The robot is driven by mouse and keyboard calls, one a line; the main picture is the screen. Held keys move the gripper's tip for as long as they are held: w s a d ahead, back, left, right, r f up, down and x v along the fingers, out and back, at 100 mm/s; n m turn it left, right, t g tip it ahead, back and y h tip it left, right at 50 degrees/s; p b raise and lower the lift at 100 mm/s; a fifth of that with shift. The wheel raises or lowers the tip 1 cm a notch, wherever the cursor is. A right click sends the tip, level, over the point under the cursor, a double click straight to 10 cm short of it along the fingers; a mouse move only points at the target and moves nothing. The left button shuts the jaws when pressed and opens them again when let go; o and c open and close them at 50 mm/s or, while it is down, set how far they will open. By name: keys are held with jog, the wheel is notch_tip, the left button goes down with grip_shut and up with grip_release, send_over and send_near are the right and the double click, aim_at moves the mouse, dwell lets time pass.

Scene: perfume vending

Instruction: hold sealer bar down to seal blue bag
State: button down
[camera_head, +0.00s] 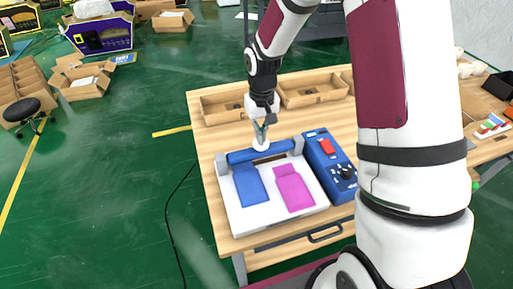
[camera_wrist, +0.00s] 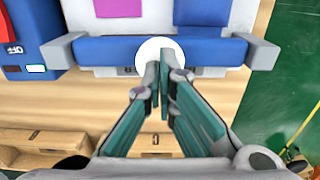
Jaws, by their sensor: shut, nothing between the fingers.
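The sealer has a white bed (camera_head: 245,217) and a blue bar (camera_head: 247,154) along its back edge, between two grey end blocks. In the wrist view the blue bar (camera_wrist: 110,50) runs across the upper part. The blue bag (camera_head: 251,185) lies flat on the bed with its upper end by the bar; it also shows in the wrist view (camera_wrist: 205,12). My gripper (camera_head: 261,133) points down at the middle of the bar, over a round white knob (camera_head: 261,144). In the wrist view my gripper (camera_wrist: 164,58) is shut and empty, fingertips overlapping the knob; contact is unclear.
A pink bag (camera_head: 292,188) lies right of the blue bag. A blue control box (camera_head: 329,165) with a red switch and black dial stands right of the sealer. Open cardboard trays (camera_head: 311,91) stand behind it on the wooden table (camera_head: 207,142).

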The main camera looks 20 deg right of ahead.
jog(key=shift+f+b, duration=0.6)
jog(key=shift+f, duration=1.25)
jog(key=shift+s+f, duration=0.1)
jog(key=shift+f, duration=0.15)
dwell(1.1)
jog(key=shift+r, duration=0.1)
jog(key=shift+r+p, duration=1.6)
jog(key=shift+r, duration=2.95)
jog(key=s+r+t, duration=0.1)
jog(key=s+r, duration=0.4)
jog(key=r, duration=0.4)
jog(key=s+r+t, duration=0.2)
jog(key=s+r, duration=0.3)
jog(key=r, duration=0.4)
jog(key=s+r+t, duration=0.1)
jog(key=s+r, duration=0.2)
jog(key=s, duration=0.5)
jog(key=s+r+t, duration=0.1)
jog(key=s+r, duration=0.2)
jog(key=s, duration=0.5)
jog(key=shift+s+r+t, duration=0.3)
